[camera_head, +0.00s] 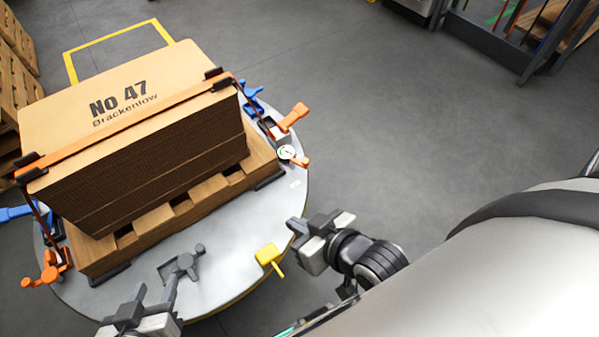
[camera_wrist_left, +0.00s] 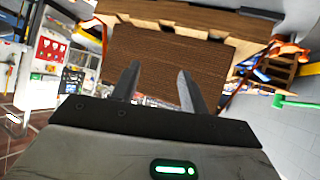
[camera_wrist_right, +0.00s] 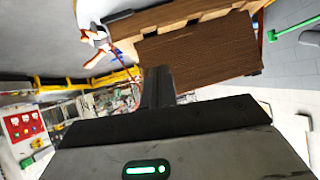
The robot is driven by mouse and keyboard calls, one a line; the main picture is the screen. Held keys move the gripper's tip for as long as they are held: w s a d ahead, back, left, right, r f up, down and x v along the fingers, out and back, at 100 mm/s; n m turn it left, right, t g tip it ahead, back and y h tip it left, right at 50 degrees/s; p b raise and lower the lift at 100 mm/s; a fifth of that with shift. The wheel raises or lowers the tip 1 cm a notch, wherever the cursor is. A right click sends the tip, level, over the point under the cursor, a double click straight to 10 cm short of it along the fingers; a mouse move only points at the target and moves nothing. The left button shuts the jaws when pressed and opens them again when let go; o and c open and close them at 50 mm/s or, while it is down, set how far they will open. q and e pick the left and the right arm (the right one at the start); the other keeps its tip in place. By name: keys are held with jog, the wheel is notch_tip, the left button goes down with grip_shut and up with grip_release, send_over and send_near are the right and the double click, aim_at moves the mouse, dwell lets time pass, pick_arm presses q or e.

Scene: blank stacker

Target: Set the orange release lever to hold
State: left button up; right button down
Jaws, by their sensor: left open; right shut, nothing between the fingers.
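Several orange handles sit on the round grey table's rim. One orange lever (camera_head: 293,117) stands tilted up at the right, beside the strap's end. A shorter orange handle (camera_head: 302,161) sits next to a round white gauge (camera_head: 286,152). Orange parts (camera_head: 50,268) show at the left strap end. I cannot tell which is the release lever, and no hold marking is readable. My left gripper (camera_head: 148,300) is open and empty at the table's front edge. My right gripper (camera_head: 298,226) is shut and empty by the right rim, apart from the orange handles.
A cardboard stack (camera_head: 160,150) marked NO 47 stands on a wooden pallet (camera_head: 180,209), crossed by an orange strap (camera_head: 130,113). Blue parts (camera_head: 252,96) flank the strap. Floor at the right is clear.

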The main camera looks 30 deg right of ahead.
pick_arm(q)
jog(key=w+d+f+t+h+b, duration=0.1)
jog(key=d+f+t+h+b, duration=0.1)
jog(key=b, duration=1.3)
jog(key=w+d+f+n+t+h+b, duration=0.1)
jog(key=d+f+h+b, duration=0.3)
jog(key=b, duration=1.2)
notch_tip(320, 180, down, 3)
jog(key=shift+w+d+r+t, duration=0.1)
jog(key=shift+w+d+t, duration=0.3)
jog(key=shift+d+t, duration=0.15)
pick_arm(e)
jog(key=w+d+f+n+t+h, duration=0.1)
jog(key=w+d+f+n+t, duration=0.2)
jog(key=w+d+f+n, duration=0.2)
jog(key=w+d+f+n+t+h, duration=0.1)
jog(key=w+d+f+n+t, duration=0.3)
jog(key=f+n, duration=0.7)
notch_tip(320, 180, down, 4)
jog(key=shift+w+d+f, duration=0.1)
jog(key=shift+w+d, duration=0.25)
jog(key=shift+w, duration=0.45)
jog(key=shift+w, duration=0.15)
